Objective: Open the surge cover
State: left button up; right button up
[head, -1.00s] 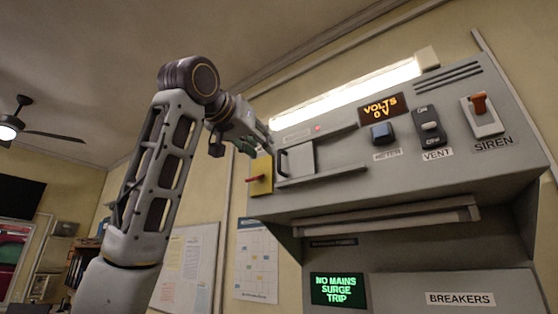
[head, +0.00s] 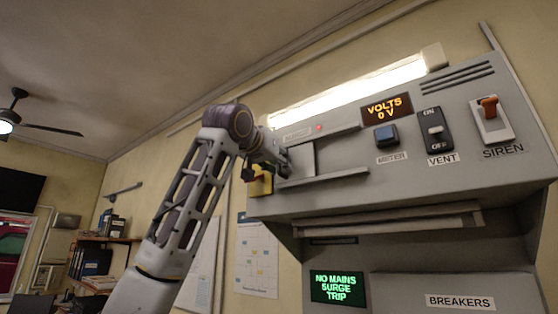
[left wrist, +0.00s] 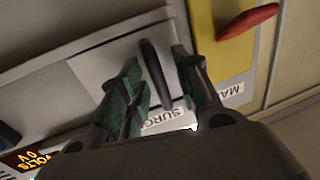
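The surge cover (head: 302,160) is a flat grey panel between two horizontal rails at the left end of the console. It also shows in the left wrist view (left wrist: 118,72), with a dark upright bar handle (left wrist: 156,74) and a partly hidden label starting "SURG". My left gripper (left wrist: 157,66) is open, with one green-padded finger on each side of the handle. Gaps show between the pads and the handle, so it does not grip it. In the head view my left gripper (head: 277,168) is at the cover's left edge and hides the handle. My right gripper is out of view.
A yellow plate with a red lever (left wrist: 247,20) is close beside the cover; the plate is partly behind my gripper in the head view (head: 261,184). Right of the cover are the volts display (head: 387,108), meter button (head: 385,134), vent switch (head: 434,130) and siren switch (head: 490,118). A green screen (head: 337,288) reads "NO MAINS SURGE TRIP".

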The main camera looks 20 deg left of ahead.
pick_arm(q)
jog(key=shift+w, duration=0.2)
jog(key=shift+c, duration=0.3)
grip_shut()
